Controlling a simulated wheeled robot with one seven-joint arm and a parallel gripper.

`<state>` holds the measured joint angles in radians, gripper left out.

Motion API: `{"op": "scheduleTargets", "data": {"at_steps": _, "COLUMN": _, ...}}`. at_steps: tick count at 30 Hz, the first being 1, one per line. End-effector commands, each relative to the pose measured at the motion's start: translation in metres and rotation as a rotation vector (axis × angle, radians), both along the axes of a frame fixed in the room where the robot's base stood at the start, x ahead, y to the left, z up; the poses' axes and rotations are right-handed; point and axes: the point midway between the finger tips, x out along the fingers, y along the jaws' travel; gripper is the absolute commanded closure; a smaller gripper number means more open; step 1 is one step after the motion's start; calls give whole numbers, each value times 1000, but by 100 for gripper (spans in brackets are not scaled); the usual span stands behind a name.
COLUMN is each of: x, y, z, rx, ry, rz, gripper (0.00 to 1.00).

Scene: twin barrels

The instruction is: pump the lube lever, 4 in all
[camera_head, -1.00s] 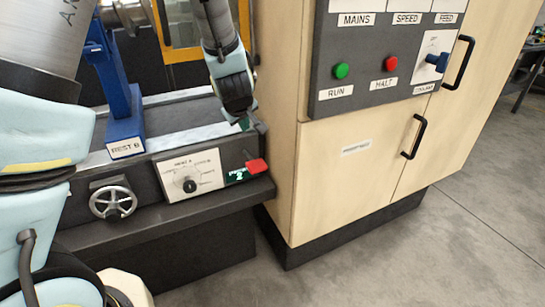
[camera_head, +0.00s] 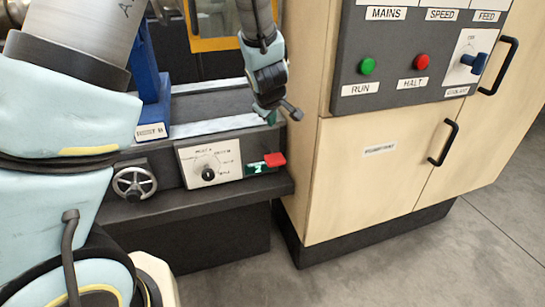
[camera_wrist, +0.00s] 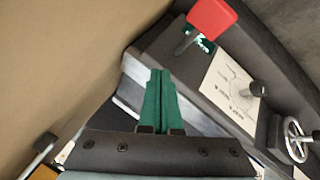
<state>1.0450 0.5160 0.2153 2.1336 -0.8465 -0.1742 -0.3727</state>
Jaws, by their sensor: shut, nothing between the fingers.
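The lube lever (camera_head: 274,159) has a red paddle and sits at the right end of the bench front, beside a small green label (camera_head: 257,168) whose marking is blurred. In the wrist view the red paddle (camera_wrist: 212,16) stands out on a short grey rod at the top. My gripper (camera_head: 270,118) is above the lever, over the right end of the bed, apart from the paddle. In the wrist view its green fingers (camera_wrist: 160,95) are pressed together with nothing between them, pointing below and left of the lever.
A selector dial plate (camera_head: 210,161) and a handwheel (camera_head: 134,183) are left of the lever. A blue rest (camera_head: 153,105) stands on the bed. The wooden cabinet (camera_head: 370,175), with RUN and HALT buttons, rises close on the right. Floor is clear in front.

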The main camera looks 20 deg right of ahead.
Motion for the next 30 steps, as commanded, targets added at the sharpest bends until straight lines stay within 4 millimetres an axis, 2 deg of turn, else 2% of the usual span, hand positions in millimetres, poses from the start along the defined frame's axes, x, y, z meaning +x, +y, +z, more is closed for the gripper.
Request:
{"op": "scheduleTargets", "data": {"at_steps": 1, "x": -1, "y": 0, "z": -13, "rx": 0, "ry": 0, "rz": 0, "gripper": 100}}
{"op": "scheduleTargets", "data": {"at_steps": 9, "x": -6, "y": 1, "z": -51, "rx": 1, "ry": 0, "rz": -1, "gripper": 100}}
{"op": "scheduleTargets", "data": {"at_steps": 13, "x": -9, "y": 1, "z": -64, "rx": 0, "ry": 0, "rz": 0, "gripper": 100}}
{"op": "scheduleTargets", "data": {"at_steps": 18, "x": -11, "y": 1, "z": -71, "rx": 0, "ry": 0, "rz": 0, "gripper": 100}}
{"op": "scheduleTargets", "data": {"at_steps": 30, "x": -11, "y": 1, "z": -70, "rx": 1, "ry": 0, "rz": -1, "gripper": 100}}
